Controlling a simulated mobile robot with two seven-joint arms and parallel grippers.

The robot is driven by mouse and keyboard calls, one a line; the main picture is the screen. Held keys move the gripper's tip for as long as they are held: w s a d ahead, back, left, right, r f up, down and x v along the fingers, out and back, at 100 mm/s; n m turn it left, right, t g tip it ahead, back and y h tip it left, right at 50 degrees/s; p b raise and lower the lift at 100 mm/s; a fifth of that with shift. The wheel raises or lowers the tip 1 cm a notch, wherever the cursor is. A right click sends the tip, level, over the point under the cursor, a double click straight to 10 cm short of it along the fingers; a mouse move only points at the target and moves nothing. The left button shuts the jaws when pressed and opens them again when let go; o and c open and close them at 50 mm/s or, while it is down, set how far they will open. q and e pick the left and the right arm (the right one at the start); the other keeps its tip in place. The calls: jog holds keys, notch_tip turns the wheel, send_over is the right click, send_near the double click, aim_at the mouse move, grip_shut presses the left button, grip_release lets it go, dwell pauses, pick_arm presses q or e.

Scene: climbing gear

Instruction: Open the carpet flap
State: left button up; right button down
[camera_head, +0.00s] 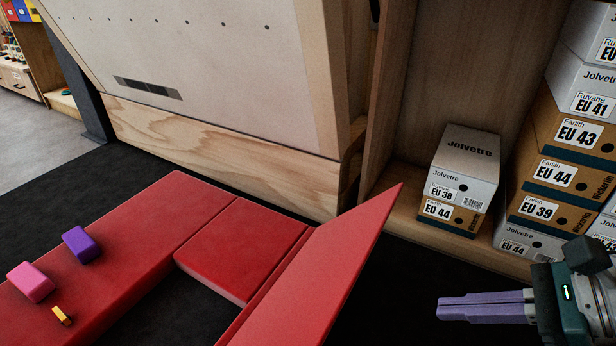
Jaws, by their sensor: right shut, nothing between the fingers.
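A red padded mat (95,262) lies on the dark floor at the left and centre. Its red flap (318,272) stands raised and tilted at the right side of the mat, its upper corner pointing up and right. A red mat section (238,250) lies flat beside it. My right gripper (440,307) is at the lower right, its purple fingers shut and empty, apart from the flap and to its right. My left gripper is not in view.
A pink block (30,282), a purple block (81,245) and a small yellow piece (62,316) lie on the mat. A wooden climbing wall (200,80) stands behind. Shoe boxes (463,165) fill shelving at the right. Dark floor (385,275) is clear between flap and gripper.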

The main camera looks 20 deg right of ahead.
jog(key=w+a+f+m+b, duration=0.1)
jog(key=w+a+f+b, duration=0.2)
jog(key=w+f+b, duration=0.5)
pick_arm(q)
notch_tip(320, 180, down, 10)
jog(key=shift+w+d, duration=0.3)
pick_arm(e)
jog(key=shift+w+a+r+t, duration=0.3)
jog(key=shift+w+a+r, duration=0.5)
jog(key=shift+w+a, duration=0.25)
jog(key=shift+s+a, duration=0.1)
